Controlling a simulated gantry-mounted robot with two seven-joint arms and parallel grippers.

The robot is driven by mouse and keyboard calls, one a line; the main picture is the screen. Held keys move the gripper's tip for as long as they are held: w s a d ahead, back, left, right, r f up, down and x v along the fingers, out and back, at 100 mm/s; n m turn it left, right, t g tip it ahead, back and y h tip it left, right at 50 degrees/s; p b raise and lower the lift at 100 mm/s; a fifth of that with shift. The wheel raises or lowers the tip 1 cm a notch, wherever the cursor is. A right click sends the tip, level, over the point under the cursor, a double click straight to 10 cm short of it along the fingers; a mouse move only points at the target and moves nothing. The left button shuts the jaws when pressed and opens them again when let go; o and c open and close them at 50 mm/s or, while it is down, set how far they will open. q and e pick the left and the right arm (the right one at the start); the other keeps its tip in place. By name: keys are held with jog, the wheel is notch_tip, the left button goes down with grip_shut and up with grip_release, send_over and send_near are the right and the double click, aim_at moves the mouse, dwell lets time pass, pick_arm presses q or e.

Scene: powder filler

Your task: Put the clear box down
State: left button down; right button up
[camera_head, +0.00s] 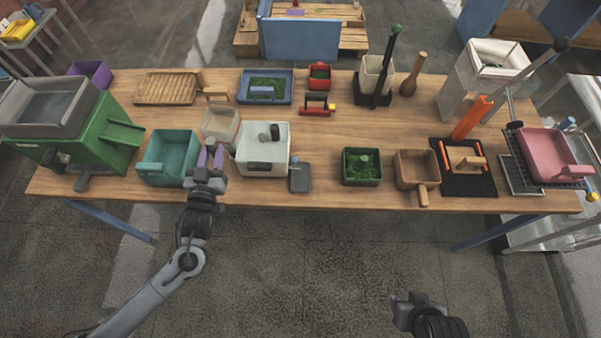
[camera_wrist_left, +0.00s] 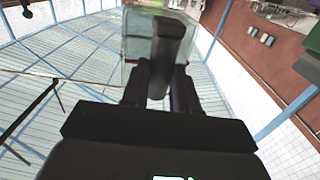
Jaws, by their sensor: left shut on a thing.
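The clear box (camera_head: 221,123) is a see-through container with a pale tan tint in the head view. It is between the teal bin (camera_head: 178,151) and the white machine (camera_head: 264,150). My left gripper (camera_head: 210,157) is at its near side and shut on it. In the left wrist view the clear box (camera_wrist_left: 136,45) shows beyond the left gripper (camera_wrist_left: 160,78), partly hidden by a dark piece between the fingers. I cannot tell whether the box touches the table. My right gripper (camera_head: 398,300) is low in front of the table, and its fingers are too small to read.
The wooden table (camera_head: 330,194) is crowded. A green machine (camera_head: 108,135) stands at the left, and a small dark scale-like block (camera_head: 300,178) is right of the white machine. Some bare wood shows mid-table.

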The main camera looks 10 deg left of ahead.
pick_arm(q)
jog(key=w+a+f+n+y+b, duration=0.1)
jog(key=a+f+n+y+b, duration=0.1)
jog(key=a+f+b, duration=0.6)
jog(key=shift+g+y, duration=0.3)
jog(key=shift+g, duration=0.1)
jog(key=f+b, duration=0.3)
jog(key=a+f+b, duration=0.1)
jog(key=f+b, duration=0.2)
jog(key=f, duration=0.1)
jog(key=a+f+b, duration=0.1)
jog(key=f+b, duration=0.2)
jog(key=shift+f, duration=0.4)
jog(key=shift+f+b, duration=0.5)
jog(key=shift+f, duration=1.55)
jog(key=shift+f, duration=0.1)
jog(key=c, duration=0.9)
grip_release()
jog(key=shift+o, duration=0.2)
